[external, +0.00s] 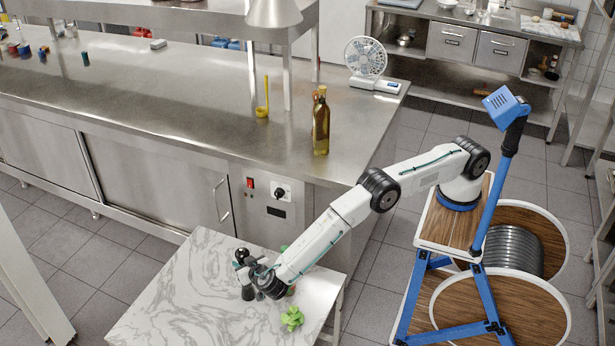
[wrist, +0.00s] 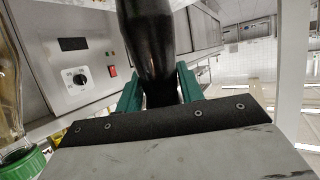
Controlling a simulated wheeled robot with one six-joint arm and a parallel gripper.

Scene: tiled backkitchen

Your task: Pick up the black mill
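The black mill (external: 248,291) stands near the middle of the marble-topped table, partly hidden by my gripper (external: 256,276). Its round dark knob shows just above the gripper.
The marble table (external: 180,300) is clear on its left. A bright green object (external: 292,318) lies right of my gripper. A green-capped bottle (wrist: 22,162) is close beside the gripper in the wrist view. The steel counter (external: 200,115) stands behind, with an oil bottle (external: 321,125) near its edge.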

